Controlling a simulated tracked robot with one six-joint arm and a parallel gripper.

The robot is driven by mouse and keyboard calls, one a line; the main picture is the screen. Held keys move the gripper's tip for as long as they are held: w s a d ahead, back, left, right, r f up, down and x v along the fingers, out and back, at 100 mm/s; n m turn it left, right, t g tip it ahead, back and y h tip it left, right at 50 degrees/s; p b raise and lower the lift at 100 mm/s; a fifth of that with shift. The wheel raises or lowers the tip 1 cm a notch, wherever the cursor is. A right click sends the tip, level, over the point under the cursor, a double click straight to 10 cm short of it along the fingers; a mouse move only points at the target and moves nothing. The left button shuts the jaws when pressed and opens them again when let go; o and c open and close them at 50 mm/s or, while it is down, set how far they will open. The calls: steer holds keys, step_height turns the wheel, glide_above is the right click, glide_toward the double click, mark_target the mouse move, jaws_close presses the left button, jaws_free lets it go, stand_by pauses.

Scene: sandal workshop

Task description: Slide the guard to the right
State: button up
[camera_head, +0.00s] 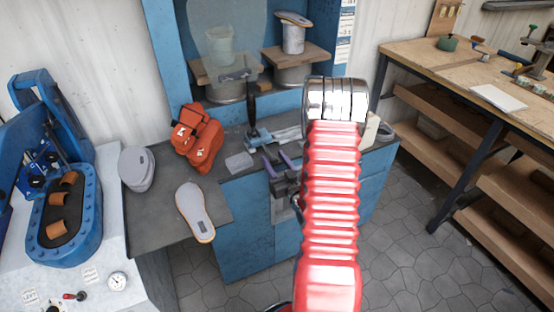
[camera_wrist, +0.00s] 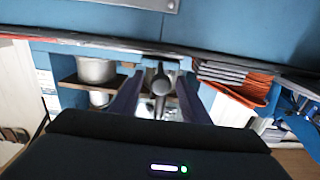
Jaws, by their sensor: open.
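The guard (camera_head: 222,38) looks like a clear, rounded panel in front of the blue shelf unit, at the upper middle of the head view. A dark upright handle (camera_head: 251,100) shows below its lower right edge; I cannot tell whether it joins the guard. My gripper (camera_head: 277,161) is open and empty, with purple fingers, lower than the panel and nearer to me. In the wrist view my two fingers (camera_wrist: 160,85) are spread apart, and a grey round-ended post (camera_wrist: 160,78) shows between them, apparently beyond the tips. The clear panel cannot be made out there.
Orange folded pieces (camera_head: 200,137) stand on the dark bench left of my gripper. A sole (camera_head: 195,211) lies nearer the front edge. A blue press (camera_head: 62,215) is at left and a wooden workbench (camera_head: 440,62) at right.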

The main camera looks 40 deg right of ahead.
steer(key=shift+w, duration=0.1)
steer(key=shift+c, duration=0.5)
jaws_close()
